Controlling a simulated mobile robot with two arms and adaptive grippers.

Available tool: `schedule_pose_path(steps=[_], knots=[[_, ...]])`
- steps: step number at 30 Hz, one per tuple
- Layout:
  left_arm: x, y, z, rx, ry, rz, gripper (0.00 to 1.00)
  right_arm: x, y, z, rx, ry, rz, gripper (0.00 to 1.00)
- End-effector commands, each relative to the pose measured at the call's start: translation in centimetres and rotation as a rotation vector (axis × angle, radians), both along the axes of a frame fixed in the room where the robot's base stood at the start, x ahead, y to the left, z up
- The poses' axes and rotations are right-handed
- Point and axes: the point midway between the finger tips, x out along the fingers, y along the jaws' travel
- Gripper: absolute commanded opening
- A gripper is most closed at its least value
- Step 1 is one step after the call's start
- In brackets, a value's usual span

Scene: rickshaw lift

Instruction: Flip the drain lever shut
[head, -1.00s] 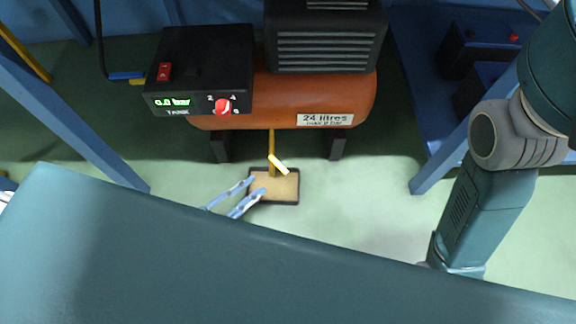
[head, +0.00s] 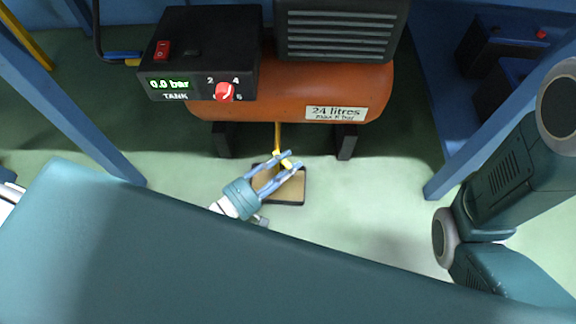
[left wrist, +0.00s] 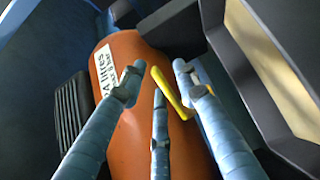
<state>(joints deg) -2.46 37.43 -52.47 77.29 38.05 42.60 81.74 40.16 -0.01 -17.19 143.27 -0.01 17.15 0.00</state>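The yellow drain lever (head: 286,162) is at the lower end of a thin yellow drain pipe (head: 278,136) under the orange tank (head: 290,92). It slants to the lower right in the head view. My left gripper (head: 286,163) is at the lever, with its blue fingers apart. In the left wrist view the lever (left wrist: 172,93) shows between the spread fingers (left wrist: 160,78), and I see no clear grip on it. Contact cannot be told. My right gripper is out of view; only my right arm shows at the right.
A shallow dark-rimmed drip tray (head: 303,187) lies on the floor below the drain. A black control box (head: 215,50) reads 0.0 bar and has a red knob (head: 224,92). Tank legs (head: 345,142) and blue frame posts (head: 85,120) stand to either side.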

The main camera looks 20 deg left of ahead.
Motion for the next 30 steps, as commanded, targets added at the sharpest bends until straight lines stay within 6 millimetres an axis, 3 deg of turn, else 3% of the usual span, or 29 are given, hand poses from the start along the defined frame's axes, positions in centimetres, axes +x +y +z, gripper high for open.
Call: schedule_pose_path(steps=[9,14,15,30], knots=[[0.3,-0.18,0.04,0.0,0.0,0.0,0.31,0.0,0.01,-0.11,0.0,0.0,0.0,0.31],[0.28,-0.17,0.03,0.0,0.0,0.0,0.01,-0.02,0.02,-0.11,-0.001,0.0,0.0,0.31],[0.27,-0.16,0.02,0.0,0.0,0.0,0.0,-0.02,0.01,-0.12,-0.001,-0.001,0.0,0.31],[0.46,-0.43,0.16,-0.002,0.004,0.059,0.0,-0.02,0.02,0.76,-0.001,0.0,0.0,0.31]])
